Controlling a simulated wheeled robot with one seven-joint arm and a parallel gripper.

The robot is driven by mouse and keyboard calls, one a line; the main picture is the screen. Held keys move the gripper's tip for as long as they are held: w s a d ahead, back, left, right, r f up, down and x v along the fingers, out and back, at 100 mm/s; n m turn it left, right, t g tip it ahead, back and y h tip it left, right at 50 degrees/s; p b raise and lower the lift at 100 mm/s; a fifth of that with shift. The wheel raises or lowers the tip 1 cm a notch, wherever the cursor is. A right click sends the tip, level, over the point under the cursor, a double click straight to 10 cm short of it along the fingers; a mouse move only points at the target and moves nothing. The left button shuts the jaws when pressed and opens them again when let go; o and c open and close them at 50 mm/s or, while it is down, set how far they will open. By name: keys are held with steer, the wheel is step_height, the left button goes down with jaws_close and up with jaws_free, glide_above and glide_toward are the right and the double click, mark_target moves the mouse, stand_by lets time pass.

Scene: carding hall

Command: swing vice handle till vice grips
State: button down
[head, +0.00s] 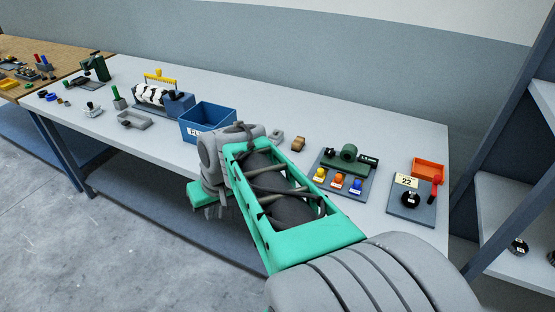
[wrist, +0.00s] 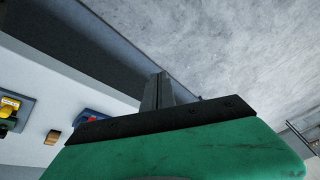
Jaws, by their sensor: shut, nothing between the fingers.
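My gripper (head: 212,211) hangs in front of the long table's front edge, below the blue bin, with its fingers pointing down. In the wrist view the two grey fingers (wrist: 157,92) are together with nothing between them. I cannot pick out a vice for certain. A dark green upright device (head: 96,68) stands at the table's far left. A small grey device (head: 92,108) with a dark top sits nearer the front edge. No handle is clear on either at this size. My gripper is well to the right of both and touches neither.
The grey table (head: 290,118) holds a blue bin (head: 208,122), a yellow-handled roller unit (head: 160,88), a grey tray (head: 134,120), a green motor board (head: 345,172) and a counter panel (head: 413,205). A shelf rack (head: 508,190) stands right. Floor in front is clear.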

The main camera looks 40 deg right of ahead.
steer(key=s+d+r+m+t+p, duration=0.2)
steer(key=d+m, duration=0.1)
steer(key=d, duration=1.1)
steer(key=s+d+r+m+t+p, duration=0.2)
steer(key=d+r+m, duration=0.1)
steer(key=d, duration=1)
steer(key=w+a+f+p, duration=0.3)
steer(key=w+f, duration=0.5)
steer(key=w, duration=0.1)
steer(key=shift+a+f, duration=0.2)
